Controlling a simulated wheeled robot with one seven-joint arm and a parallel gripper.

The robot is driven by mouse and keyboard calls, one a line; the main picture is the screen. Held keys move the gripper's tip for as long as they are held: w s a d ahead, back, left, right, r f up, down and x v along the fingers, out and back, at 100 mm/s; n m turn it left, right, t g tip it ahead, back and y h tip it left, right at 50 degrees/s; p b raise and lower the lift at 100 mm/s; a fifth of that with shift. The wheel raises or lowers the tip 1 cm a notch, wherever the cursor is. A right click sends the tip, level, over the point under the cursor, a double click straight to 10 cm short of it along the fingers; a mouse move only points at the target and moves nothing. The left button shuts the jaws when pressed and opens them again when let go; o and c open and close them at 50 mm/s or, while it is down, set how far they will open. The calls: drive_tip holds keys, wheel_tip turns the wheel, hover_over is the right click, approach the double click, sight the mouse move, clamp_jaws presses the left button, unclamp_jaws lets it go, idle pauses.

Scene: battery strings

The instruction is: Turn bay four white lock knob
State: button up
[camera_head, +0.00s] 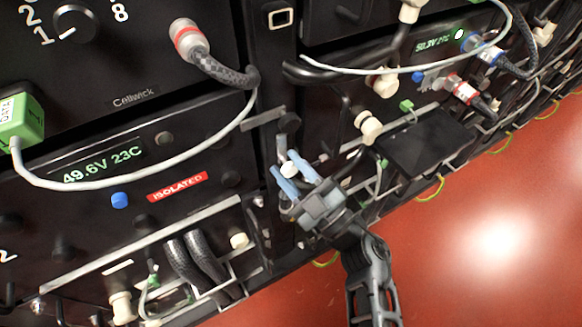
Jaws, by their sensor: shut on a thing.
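My gripper (291,175), with pale blue fingers, reaches up from the lower right to the dark upright post between two battery racks. It is shut on a small white knob (288,168), whose rounded end shows between the fingertips. The fingers hide part of the knob, so I cannot tell its turn angle. No bay number shows beside it, so I cannot read which bay it belongs to.
Left, a battery module's display (101,165) reads 49.6V 23C above a red ISOLATED label (177,187). Other white knobs (239,241) sit nearby. A grey cable (140,185) loops across the left module. A dark flat panel (424,148) juts out right. Red floor (480,250) is clear.

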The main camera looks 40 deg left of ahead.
drive_tip(key=shift+f, duration=0.15)
drive_tip(key=o, duration=1)
drive_tip(key=v, duration=0.7)
drive_tip(key=shift+s+d, duration=0.1)
drive_tip(key=shift+d, duration=0.25)
